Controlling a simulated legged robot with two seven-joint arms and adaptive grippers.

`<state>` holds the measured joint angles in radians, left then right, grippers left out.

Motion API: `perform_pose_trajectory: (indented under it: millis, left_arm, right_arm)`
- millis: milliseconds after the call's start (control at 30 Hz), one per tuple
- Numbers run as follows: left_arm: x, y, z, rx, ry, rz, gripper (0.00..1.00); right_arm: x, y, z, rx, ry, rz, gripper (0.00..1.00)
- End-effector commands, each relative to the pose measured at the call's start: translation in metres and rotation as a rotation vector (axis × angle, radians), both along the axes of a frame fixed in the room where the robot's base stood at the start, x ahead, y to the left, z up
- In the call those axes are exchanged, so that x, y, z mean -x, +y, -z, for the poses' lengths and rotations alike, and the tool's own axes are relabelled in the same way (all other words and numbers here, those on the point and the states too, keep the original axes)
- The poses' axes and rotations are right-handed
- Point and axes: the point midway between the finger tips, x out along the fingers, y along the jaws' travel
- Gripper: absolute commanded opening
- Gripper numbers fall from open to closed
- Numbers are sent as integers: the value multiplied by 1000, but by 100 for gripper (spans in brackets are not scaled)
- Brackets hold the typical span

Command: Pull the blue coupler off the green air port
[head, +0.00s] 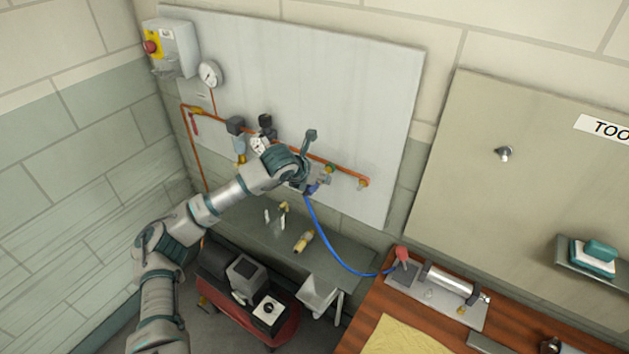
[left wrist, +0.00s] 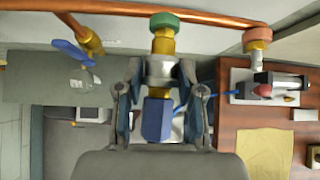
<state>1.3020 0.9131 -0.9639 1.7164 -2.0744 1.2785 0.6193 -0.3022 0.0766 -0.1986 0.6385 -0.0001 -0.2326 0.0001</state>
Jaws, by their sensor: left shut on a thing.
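The blue coupler (left wrist: 157,118) is between the fingers of my left gripper (left wrist: 160,82) in the left wrist view, with a silver collar at its upper end. My left gripper (head: 314,180) is shut on it at the wall panel. The green air port (left wrist: 164,20) is straight above, with a brass stem running down to the silver collar; I see no clear gap there. The green port also shows small in the head view (head: 329,168), just beside the gripper. A blue hose (head: 323,237) hangs from the coupler. My right gripper is not in view.
An orange pipe (head: 345,173) runs along the panel (head: 330,75), with a reddish port (left wrist: 257,36) at its right end. A grey shelf (head: 345,252) with loose fittings lies below.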

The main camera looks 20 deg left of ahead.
Motion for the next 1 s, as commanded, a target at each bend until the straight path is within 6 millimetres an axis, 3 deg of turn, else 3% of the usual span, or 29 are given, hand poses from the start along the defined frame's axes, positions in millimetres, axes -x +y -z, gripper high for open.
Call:
perform_pose_trajectory:
  millis: [33, 1000]
  left_arm:
    - [-1, 8, 3, -9, 6, -18, 0]
    - [40, 10, 2, -5, 3, -12, 0]
  right_arm:
    - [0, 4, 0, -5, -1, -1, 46]
    - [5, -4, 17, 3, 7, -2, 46]
